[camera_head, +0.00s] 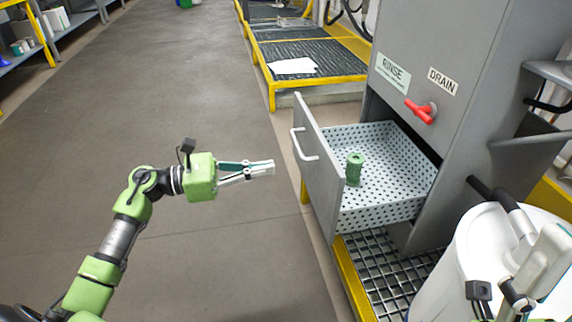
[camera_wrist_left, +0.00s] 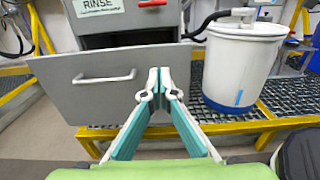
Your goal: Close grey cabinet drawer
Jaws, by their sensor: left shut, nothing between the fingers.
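The grey cabinet (camera_head: 468,60) stands at the right in the head view. Its drawer (camera_head: 320,185) is pulled well out, with a white handle (camera_head: 304,146) on its front. A green cylindrical part (camera_head: 354,168) stands inside on the perforated tray. My left gripper (camera_head: 272,168) is shut and empty, in front of the drawer face and apart from it in the head view. In the left wrist view the drawer front (camera_wrist_left: 60,95) faces me, and the gripper tips (camera_wrist_left: 160,80) show before its right part. My right gripper (camera_head: 528,285) shows only partly at the lower right.
A white bucket (camera_head: 455,262) stands to the right of the drawer, on a metal grating (camera_head: 385,280) with a yellow edge. A red drain valve (camera_head: 420,111) sticks out above the drawer. A yellow-framed platform (camera_head: 310,65) is behind. The floor at left is clear.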

